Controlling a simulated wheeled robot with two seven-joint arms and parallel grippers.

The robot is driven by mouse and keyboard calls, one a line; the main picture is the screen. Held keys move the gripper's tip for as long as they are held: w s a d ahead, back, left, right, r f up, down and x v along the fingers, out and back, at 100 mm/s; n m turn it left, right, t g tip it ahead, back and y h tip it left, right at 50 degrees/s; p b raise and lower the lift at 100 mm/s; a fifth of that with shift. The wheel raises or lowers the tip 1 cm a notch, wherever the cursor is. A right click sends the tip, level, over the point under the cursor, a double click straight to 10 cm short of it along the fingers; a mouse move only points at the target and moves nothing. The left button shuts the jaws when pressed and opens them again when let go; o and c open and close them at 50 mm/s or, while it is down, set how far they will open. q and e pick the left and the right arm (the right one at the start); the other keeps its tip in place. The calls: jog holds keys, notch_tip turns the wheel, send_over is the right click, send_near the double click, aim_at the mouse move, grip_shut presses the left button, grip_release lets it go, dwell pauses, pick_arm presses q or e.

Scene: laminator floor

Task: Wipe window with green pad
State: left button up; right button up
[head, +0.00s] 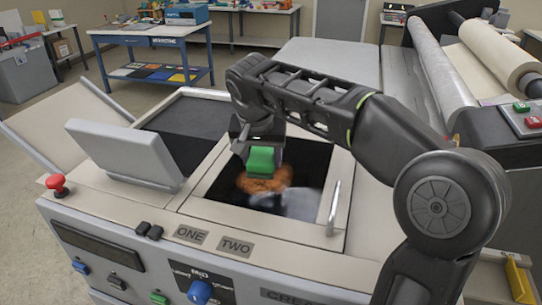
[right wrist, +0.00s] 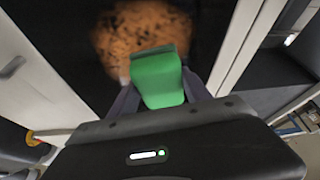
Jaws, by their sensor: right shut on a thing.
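My right gripper (head: 258,150) is shut on the green pad (head: 263,160) above the dark window (head: 305,158) in the machine's top. The green pad (right wrist: 158,78) also shows between the fingers in the right wrist view. An orange-brown speckled smudge (head: 264,183) lies on the window under the pad, and it shows as a round patch (right wrist: 138,38) in the right wrist view. A pale whitish patch (head: 290,202) shows lower right of it on the window. I cannot tell whether the pad touches the glass. My left gripper is not in view.
The window's frame has an upright metal handle (head: 333,208) on its right side. A grey tilted panel (head: 125,152) and a red mushroom button (head: 57,184) stand to the left. Large rollers (head: 440,70) are at the right. A blue table (head: 150,40) stands behind.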

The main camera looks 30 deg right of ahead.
jog(key=shift+w+a, duration=0.25)
jog(key=shift+f, duration=0.1)
jog(key=shift+w+a+p, duration=0.35)
jog(key=shift+w+a, duration=0.05)
jog(key=shift+w, duration=0.05)
jog(key=shift+w+a+p, duration=0.45)
jog(key=shift+w+a, duration=0.35)
jog(key=shift+w, duration=0.25)
